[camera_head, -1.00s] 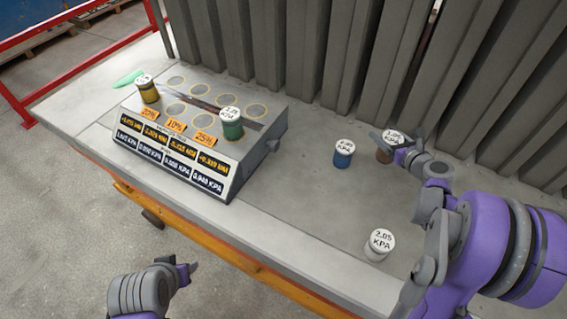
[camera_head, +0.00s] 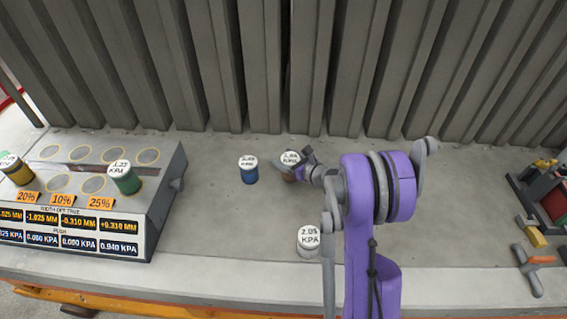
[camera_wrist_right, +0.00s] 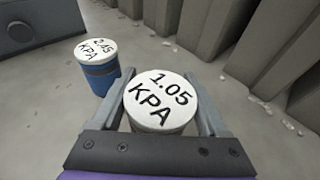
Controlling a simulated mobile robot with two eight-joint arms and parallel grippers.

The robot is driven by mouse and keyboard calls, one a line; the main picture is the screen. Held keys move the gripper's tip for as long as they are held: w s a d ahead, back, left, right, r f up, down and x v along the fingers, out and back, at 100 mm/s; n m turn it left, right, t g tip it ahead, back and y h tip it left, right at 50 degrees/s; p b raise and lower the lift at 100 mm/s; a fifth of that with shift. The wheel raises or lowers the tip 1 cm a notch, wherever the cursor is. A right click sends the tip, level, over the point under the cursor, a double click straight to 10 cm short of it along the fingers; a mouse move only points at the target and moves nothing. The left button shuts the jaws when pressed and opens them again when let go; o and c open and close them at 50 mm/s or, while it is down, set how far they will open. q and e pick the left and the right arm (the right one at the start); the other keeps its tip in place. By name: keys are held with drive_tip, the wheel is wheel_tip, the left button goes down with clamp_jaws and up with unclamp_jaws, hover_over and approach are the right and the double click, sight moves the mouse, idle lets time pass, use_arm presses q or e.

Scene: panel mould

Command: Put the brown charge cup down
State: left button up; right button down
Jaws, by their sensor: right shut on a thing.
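The brown charge cup (camera_head: 290,174) stands upright at the bench's middle, near the ribbed panel. Its white lid reads 1.05 KPA in the right wrist view (camera_wrist_right: 161,103), where the lid hides most of its body. My right gripper (camera_head: 296,163) is shut on it, one finger on each side. The cup looks to be at bench level; I cannot tell whether its base touches. A blue cup (camera_head: 249,174) stands just left of it and also shows in the right wrist view (camera_wrist_right: 101,76). My left gripper is out of view.
A white cup (camera_head: 308,243) marked 2.05 KPA stands nearer the bench's front edge. The grey box (camera_head: 165,195) at left has round seats, with a green cup (camera_head: 126,180) and a yellow cup (camera_head: 17,172). A red tool (camera_head: 553,203) and a clamp (camera_head: 528,268) are at right.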

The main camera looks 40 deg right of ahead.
wheel_tip(320, 180, down, 2)
drive_tip(key=shift+f, duration=0.15)
drive_tip(key=shift+f, duration=0.2)
unclamp_jaws()
drive_tip(key=shift+r, duration=0.1)
